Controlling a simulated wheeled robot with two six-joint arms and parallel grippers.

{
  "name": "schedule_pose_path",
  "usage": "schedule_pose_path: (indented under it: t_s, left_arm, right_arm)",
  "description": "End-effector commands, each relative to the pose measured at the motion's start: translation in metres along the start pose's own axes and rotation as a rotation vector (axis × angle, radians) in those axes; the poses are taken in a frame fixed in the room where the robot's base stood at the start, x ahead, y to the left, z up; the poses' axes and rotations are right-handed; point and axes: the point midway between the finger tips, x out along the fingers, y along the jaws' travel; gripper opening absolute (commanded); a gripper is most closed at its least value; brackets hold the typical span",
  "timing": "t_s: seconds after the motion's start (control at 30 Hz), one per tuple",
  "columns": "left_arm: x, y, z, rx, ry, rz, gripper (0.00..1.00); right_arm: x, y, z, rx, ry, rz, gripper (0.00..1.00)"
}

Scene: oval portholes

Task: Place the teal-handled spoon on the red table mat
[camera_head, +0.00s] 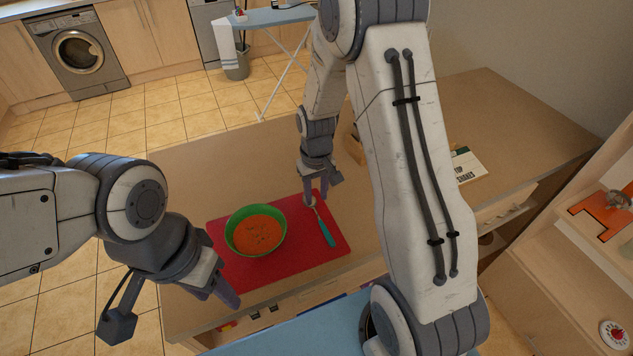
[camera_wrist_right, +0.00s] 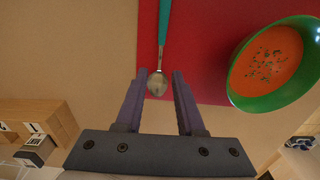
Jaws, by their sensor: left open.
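The teal-handled spoon (camera_head: 325,232) lies over the right part of the red table mat (camera_head: 285,275), beside the green bowl. In the right wrist view, the spoon (camera_wrist_right: 158,75) has its metal bowl end between my right gripper's fingertips, with a gap on each side. The red mat (camera_wrist_right: 205,60) shows beneath it, and its handle runs away from the gripper. My right gripper (camera_head: 313,197) is open, fingers pointing down at the spoon's bowl end; its fingers (camera_wrist_right: 158,80) are apart. My left gripper (camera_head: 220,294) is open and empty, near the mat's front left corner.
A green bowl (camera_head: 233,243) of orange soup stands on the mat, left of the spoon; it also shows in the right wrist view (camera_wrist_right: 262,102). A book (camera_head: 466,166) lies on the wooden counter (camera_head: 520,140) at right. Bare counter lies behind the mat.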

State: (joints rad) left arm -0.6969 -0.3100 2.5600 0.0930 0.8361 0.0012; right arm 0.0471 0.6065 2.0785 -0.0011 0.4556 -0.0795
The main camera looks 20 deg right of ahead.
Motion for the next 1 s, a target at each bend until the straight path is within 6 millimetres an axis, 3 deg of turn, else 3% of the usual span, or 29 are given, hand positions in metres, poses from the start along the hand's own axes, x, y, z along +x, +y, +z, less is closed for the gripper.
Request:
schedule_pose_path:
  t_s: [0.2,0.37,0.47,0.53,0.63,0.7,0.8,0.9,1.0]
  left_arm:
    - [0.009,-0.001,0.001,0.001,0.0,0.0,0.5]
    - [0.011,-0.001,0.001,0.001,0.0,0.0,0.5]
    - [0.011,-0.001,0.001,0.001,0.0,0.0,0.5]
    - [0.011,-0.001,0.001,0.001,0.0,0.0,0.5]
    - [0.011,-0.001,0.001,0.001,0.0,0.0,0.5]
    - [0.011,-0.001,0.001,0.001,0.0,0.0,0.5]
    - [0.011,-0.001,0.001,0.001,0.0,0.0,0.5]
    - [0.011,-0.001,0.001,0.001,0.0,0.0,0.5]
    - [0.011,-0.001,0.001,0.001,0.0,0.0,0.5]
  right_arm:
    - [-0.041,0.0,-0.001,0.0,0.005,0.0,0.37]
    - [-0.057,-0.001,0.0,-0.002,0.002,0.0,0.37]
    - [-0.07,-0.016,0.006,-0.033,0.005,-0.003,0.37]
    - [-0.085,-0.041,0.02,-0.086,0.013,-0.008,0.37]
    - [-0.111,-0.089,0.057,-0.2,0.025,-0.021,0.37]
    - [-0.128,-0.119,0.092,-0.291,0.029,-0.034,0.37]
    - [-0.143,-0.147,0.144,-0.41,0.033,-0.053,0.37]
    - [-0.151,-0.16,0.188,-0.507,0.033,-0.07,0.37]
    - [-0.154,-0.163,0.216,-0.57,0.031,-0.081,0.37]
